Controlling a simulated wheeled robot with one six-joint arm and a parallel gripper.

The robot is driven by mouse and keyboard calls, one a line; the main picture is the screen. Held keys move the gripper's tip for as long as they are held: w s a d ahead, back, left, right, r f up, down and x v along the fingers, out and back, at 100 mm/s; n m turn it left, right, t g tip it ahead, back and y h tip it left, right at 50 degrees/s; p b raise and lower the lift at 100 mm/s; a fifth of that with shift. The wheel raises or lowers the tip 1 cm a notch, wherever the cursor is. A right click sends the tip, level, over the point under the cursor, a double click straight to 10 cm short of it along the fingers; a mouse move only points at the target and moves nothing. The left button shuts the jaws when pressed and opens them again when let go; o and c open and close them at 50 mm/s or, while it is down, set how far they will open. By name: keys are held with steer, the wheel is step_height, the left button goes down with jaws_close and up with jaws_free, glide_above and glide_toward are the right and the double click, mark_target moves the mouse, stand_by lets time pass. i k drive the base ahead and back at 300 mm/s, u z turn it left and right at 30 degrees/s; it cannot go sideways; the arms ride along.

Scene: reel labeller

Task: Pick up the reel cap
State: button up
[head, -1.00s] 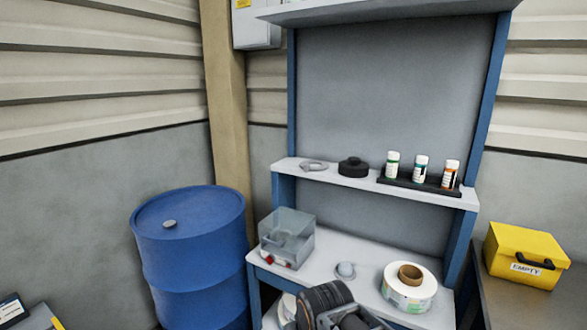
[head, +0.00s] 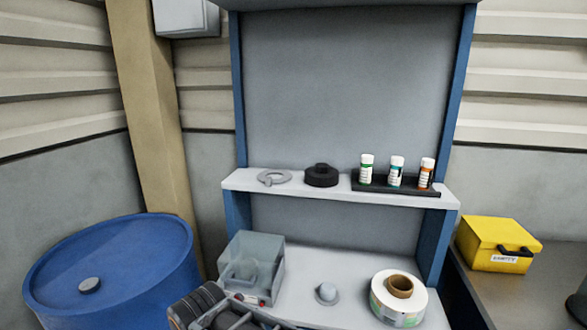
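A black round piece with a raised hub, which looks like the reel cap (head: 321,175), lies flat on the narrow upper shelf (head: 232,180) of the blue-framed bench. A light grey ring with a small tab (head: 274,177) lies to its left on the same shelf. Part of my arm's dark, ribbed end with a grey frame (head: 222,312) shows at the bottom edge, low and in front of the bench, well apart from the cap. Its fingertips cannot be made out, so whether my gripper is open or shut does not show.
A black rack (head: 368,187) with three bottles stands right of the cap. Below are a clear box (head: 250,270), a grey domed piece (head: 326,292) and a label reel (head: 390,310). A blue drum (head: 110,265) stands left; a yellow case (head: 496,243) is on the right table.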

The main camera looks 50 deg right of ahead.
mark_target(321, 175)
steer(key=i, duration=0.45)
steer(key=z, duration=2.05)
steer(key=i, duration=0.5)
